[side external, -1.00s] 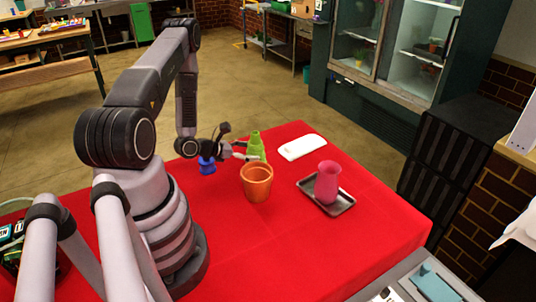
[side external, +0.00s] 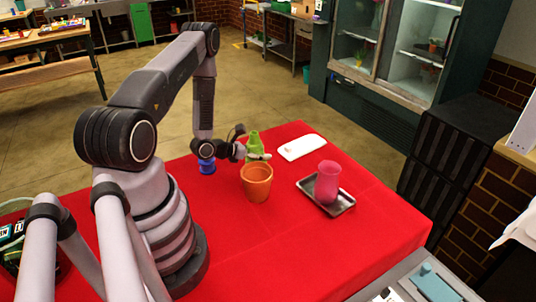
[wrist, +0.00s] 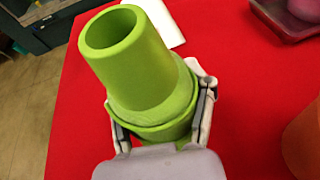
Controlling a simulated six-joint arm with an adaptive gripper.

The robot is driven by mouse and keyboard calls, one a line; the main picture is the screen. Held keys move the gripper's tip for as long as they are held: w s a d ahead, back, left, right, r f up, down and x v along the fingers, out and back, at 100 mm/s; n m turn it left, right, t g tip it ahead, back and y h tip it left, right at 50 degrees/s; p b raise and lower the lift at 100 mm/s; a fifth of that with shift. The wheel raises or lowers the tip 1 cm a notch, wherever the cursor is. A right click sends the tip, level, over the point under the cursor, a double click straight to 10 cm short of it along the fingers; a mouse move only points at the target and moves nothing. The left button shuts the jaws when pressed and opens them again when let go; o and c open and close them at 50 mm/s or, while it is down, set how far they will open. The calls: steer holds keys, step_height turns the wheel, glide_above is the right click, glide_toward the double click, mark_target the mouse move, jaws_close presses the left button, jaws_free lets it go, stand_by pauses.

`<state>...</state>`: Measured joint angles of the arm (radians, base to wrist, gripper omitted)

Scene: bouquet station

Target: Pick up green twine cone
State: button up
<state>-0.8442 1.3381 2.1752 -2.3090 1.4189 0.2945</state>
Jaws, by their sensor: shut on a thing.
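The green twine cone (side external: 254,142) stands upright on the red table behind the orange pot. In the wrist view the green twine cone (wrist: 137,58) fills the middle, with its hollow top facing the camera. My gripper (side external: 256,157) reaches it from the left in the side view. In the wrist view my gripper (wrist: 160,118) has one finger on each side of the cone's lower part and is shut on it. The cone's base is partly hidden by the fingers and by the orange pot.
An orange pot (side external: 257,184) stands close in front of the cone. A blue spool (side external: 207,166) is to the left. A pink vase (side external: 327,180) stands on a metal tray (side external: 346,206) at the right. A white item (side external: 302,147) lies behind. The front red tablecloth (side external: 300,255) is clear.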

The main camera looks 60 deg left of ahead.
steer(key=shift+c, duration=0.6)
